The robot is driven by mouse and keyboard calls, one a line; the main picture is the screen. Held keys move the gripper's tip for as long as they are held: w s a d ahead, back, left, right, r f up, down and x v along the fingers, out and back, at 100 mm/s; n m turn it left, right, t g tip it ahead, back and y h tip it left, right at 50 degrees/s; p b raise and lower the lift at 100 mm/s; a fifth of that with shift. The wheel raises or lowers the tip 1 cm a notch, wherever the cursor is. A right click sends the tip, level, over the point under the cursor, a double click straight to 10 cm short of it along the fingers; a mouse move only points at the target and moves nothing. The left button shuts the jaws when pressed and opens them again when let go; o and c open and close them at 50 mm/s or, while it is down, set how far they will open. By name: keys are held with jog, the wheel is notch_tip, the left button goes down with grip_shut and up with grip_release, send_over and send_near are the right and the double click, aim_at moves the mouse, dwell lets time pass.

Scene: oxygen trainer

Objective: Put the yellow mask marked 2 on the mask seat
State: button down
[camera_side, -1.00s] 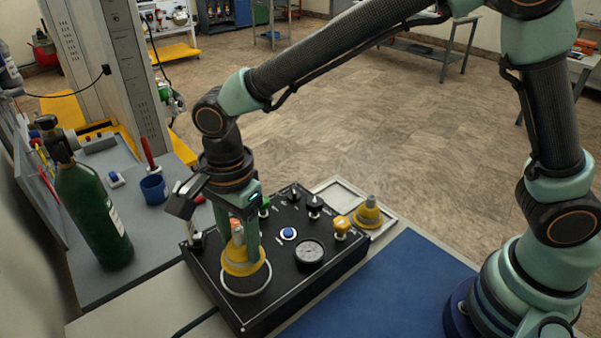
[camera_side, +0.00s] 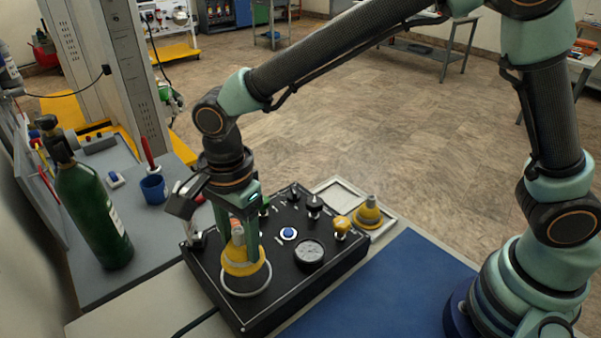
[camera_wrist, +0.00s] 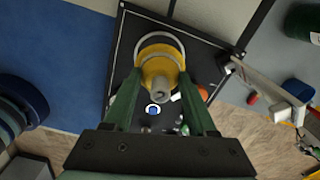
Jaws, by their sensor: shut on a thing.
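A yellow mask (camera_side: 241,262) with a grey stem stands upright between the fingers of my gripper (camera_side: 241,245), which is shut on it. The pale ring of the mask seat (camera_side: 247,292) on the black panel lies around and just under the mask's base. I cannot tell whether the mask rests on the seat or hovers slightly above it. In the wrist view the mask (camera_wrist: 158,70) lies between the fingertips (camera_wrist: 163,78), and the seat ring (camera_wrist: 160,36) shows past its far edge. No number can be read on it.
A second yellow mask (camera_side: 368,213) stands in a pale tray (camera_side: 388,224) behind the panel. The black panel (camera_side: 212,280) carries a gauge (camera_side: 309,253), a blue button (camera_side: 288,233) and several knobs. A green cylinder (camera_side: 95,215) and blue cup (camera_side: 153,188) stand at left. The blue mat (camera_side: 385,290) is clear.

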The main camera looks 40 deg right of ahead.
jog(key=shift+f, duration=0.6)
jog(key=shift+f, duration=0.35)
jog(key=shift+f, duration=0.35)
jog(key=shift+f, duration=0.35)
jog(key=shift+f, duration=0.45)
jog(key=shift+c, duration=0.6)
grip_release()
